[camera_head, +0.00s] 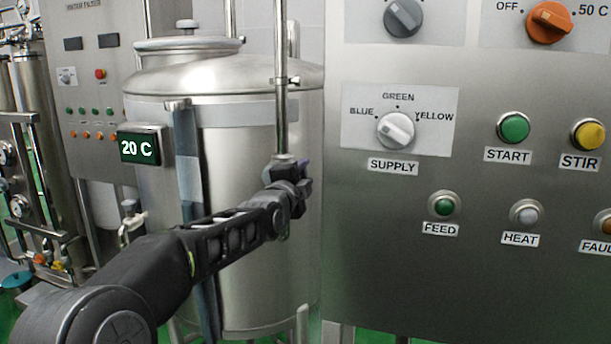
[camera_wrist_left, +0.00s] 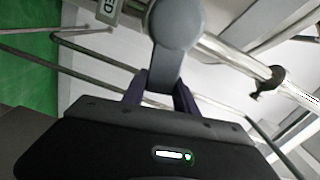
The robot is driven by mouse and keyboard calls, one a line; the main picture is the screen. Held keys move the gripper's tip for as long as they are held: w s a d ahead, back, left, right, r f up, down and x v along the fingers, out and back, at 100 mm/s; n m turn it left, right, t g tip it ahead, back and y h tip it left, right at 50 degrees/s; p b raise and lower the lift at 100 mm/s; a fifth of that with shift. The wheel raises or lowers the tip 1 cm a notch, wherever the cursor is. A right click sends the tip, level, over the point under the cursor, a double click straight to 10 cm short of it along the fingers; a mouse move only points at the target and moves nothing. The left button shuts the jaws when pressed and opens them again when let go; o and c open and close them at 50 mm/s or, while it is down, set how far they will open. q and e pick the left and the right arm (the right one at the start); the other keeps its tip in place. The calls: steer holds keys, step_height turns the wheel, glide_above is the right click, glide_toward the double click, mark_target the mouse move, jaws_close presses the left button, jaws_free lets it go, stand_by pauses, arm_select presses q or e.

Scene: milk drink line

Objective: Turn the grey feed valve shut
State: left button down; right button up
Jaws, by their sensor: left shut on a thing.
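The grey feed valve shows in the left wrist view as a grey handle (camera_wrist_left: 172,50) with a round end. My left gripper (camera_wrist_left: 160,88) has its two dark fingers on either side of the handle and is shut on it. In the head view my left gripper (camera_head: 300,178) is at the vertical pipe (camera_head: 281,100) in front of the steel tank (camera_head: 255,230). There the gripper hides most of the valve, so I cannot tell its angle. My right gripper is not in view.
The control panel (camera_head: 470,270) stands close to the right of my left gripper. It carries the supply knob (camera_head: 396,130), the start button (camera_head: 513,128) and the feed lamp (camera_head: 444,206). A display (camera_head: 139,147) on the tank reads 20 C. Other pipework stands at far left.

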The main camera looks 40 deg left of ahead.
arm_select(q)
steer(key=shift+d+f+m+b, duration=0.1)
steer(key=shift+f+m+b, duration=0.4)
steer(key=shift+f+m, duration=0.45)
steer(key=shift+m, duration=0.25)
steer(key=c, duration=1)
jaws_free()
steer(key=shift+r, duration=0.1)
steer(key=shift+o, duration=0.2)
steer(key=b+v, duration=0.2)
steer(key=v, duration=0.5)
steer(key=shift+s, duration=0.35)
steer(key=shift+d, duration=0.1)
